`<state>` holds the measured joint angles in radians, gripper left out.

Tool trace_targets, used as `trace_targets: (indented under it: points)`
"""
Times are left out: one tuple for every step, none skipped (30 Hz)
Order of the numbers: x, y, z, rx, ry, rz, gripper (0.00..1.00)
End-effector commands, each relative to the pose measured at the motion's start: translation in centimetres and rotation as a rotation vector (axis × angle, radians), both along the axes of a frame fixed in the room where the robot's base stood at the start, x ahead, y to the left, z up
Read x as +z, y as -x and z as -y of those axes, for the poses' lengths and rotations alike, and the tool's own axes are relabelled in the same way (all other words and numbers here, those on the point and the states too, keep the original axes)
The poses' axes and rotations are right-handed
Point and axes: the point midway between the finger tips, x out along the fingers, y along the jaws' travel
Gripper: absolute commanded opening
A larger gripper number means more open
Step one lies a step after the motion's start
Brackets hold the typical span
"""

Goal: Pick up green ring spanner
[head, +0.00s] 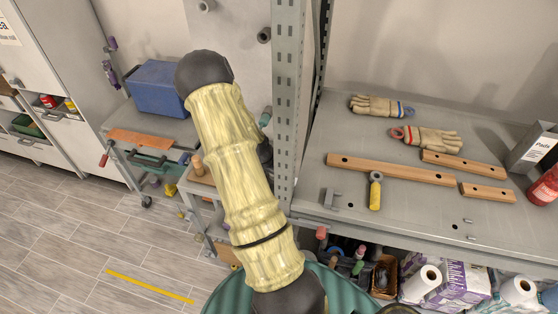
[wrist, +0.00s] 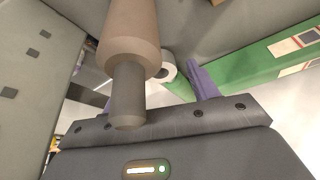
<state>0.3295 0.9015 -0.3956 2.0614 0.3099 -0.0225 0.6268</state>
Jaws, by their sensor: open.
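I cannot make out the green ring spanner in either view. My gripper (wrist: 160,82) shows in the wrist view, with its dark body along the bottom and a purple finger standing up right of centre. The jaws are open, and I see no tool held between them. In the head view my arm runs down the middle, and my gripper is out of sight.
A rack post (head: 288,100) stands right of my arm. The rack shelf (head: 420,215) holds gloves (head: 433,140), wooden bars (head: 390,169) and a yellow-handled tool (head: 375,192). Paper rolls (head: 420,283) lie below. A blue box (head: 158,88) sits on the left bench.

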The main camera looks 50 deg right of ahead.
Motion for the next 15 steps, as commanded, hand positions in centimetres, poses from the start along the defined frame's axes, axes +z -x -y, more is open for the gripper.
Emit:
trace_targets:
  points:
    - [-0.35, 0.02, 0.16, 0.000, -0.001, -0.001, 0.59]
    - [-0.52, -0.03, 0.23, 0.000, -0.001, 0.000, 0.59]
    - [-0.68, -0.05, 0.29, -0.001, 0.000, 0.001, 0.59]
    - [-0.76, -0.07, 0.32, 0.000, 0.000, 0.002, 0.59]
    - [-0.81, -0.08, 0.33, 0.000, 0.000, 0.002, 0.59]
    - [-0.85, -0.08, 0.32, 0.000, 0.000, 0.002, 0.59]
    - [-0.85, -0.08, 0.32, 0.000, 0.000, 0.002, 0.59]
    - [-0.85, -0.08, 0.32, 0.000, 0.000, 0.002, 0.59]
    - [-0.84, -0.08, 0.31, 0.000, 0.000, 0.002, 0.59]
    - [-0.84, -0.08, 0.31, 0.001, 0.000, 0.002, 0.59]
    - [-0.84, -0.08, 0.31, 0.001, 0.000, 0.002, 0.59]
    - [-0.83, -0.08, 0.31, 0.001, 0.000, 0.002, 0.59]
    - [-0.84, -0.08, 0.30, 0.001, 0.000, 0.002, 0.59]
    - [-0.84, -0.07, 0.30, 0.001, 0.000, 0.002, 0.59]
    - [-0.84, -0.07, 0.30, 0.001, 0.000, 0.002, 0.59]
